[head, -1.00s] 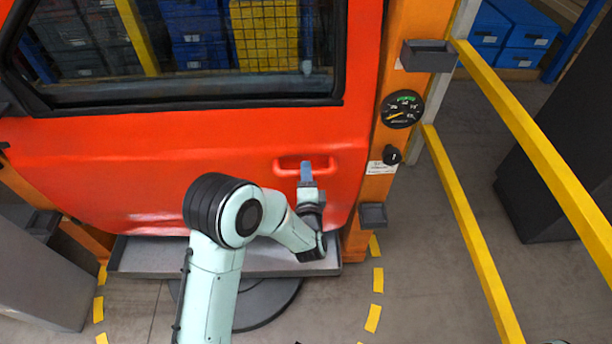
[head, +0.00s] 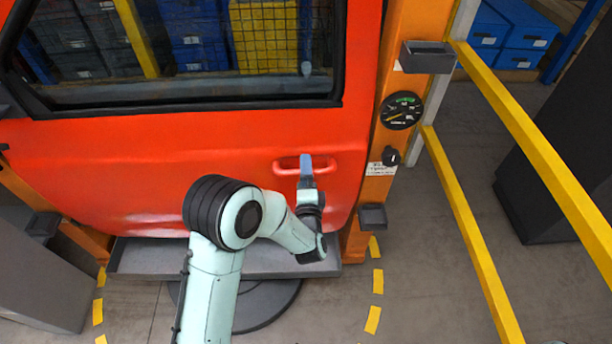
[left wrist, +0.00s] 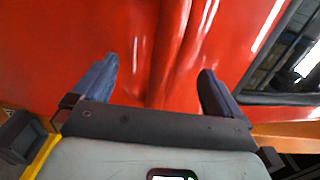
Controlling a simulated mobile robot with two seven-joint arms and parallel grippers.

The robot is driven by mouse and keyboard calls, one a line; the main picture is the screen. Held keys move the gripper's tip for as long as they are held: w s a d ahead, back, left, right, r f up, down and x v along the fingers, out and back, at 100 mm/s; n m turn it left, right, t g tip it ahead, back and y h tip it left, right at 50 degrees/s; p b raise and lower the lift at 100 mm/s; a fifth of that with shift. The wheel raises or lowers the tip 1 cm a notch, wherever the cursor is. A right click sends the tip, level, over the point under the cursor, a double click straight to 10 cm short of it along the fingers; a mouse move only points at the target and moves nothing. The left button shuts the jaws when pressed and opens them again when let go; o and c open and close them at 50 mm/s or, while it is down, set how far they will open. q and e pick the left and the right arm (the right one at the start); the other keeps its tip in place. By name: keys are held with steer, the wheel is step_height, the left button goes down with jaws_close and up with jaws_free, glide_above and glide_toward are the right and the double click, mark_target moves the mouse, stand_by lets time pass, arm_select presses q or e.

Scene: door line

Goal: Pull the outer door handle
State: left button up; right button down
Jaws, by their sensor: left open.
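The red door (head: 120,165) with a dark-framed window fills the left and middle of the head view. Its red outer handle (head: 326,164) sits in a recess near the door's right edge. My left gripper (head: 305,160) is at the handle, and one blue-grey finger shows across it. In the left wrist view my left gripper (left wrist: 157,85) is open, its two fingers well apart. The red handle bar (left wrist: 172,50) lies between them, with visible gaps on both sides. Contact cannot be told. My right gripper is not in view.
An orange post (head: 375,195) beside the door carries a round gauge (head: 401,110), a black knob (head: 390,156) and small grey trays. Yellow rails (head: 470,230) run along the right. A grey ledge (head: 150,262) lies under the door.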

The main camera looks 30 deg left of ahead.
arm_select(q)
steer(key=v, duration=0.9)
steer(key=shift+b, duration=0.4)
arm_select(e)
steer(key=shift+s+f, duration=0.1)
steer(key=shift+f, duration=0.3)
arm_select(q)
steer(key=s+d+f+n+g+h+p, duration=0.2)
steer(key=s+f+n+g+h, duration=0.15)
steer(key=f, duration=0.75)
steer(key=s+d+f+n+g+h+p, duration=0.2)
steer(key=s+f+n+g+h, duration=0.15)
steer(key=f, duration=0.65)
steer(key=s+d+f+n+g+h+p, duration=0.1)
steer(key=s+d+f+n+g+h, duration=0.1)
steer(key=s, duration=0.4)
steer(key=s+d+f+n+g+h+p, duration=0.1)
steer(key=s+d+f+n+g+h, duration=0.1)
steer(key=s+n+g, duration=0.2)
steer(key=s+d+f+n+g+h+p, duration=0.1)
steer(key=s+d+f+n+g, duration=0.1)
steer(key=s, duration=0.7)
steer(key=shift+d+f+n+g+h, duration=0.3)
steer(key=shift+f+n+g+h, duration=0.1)
steer(key=shift+g, duration=0.3)
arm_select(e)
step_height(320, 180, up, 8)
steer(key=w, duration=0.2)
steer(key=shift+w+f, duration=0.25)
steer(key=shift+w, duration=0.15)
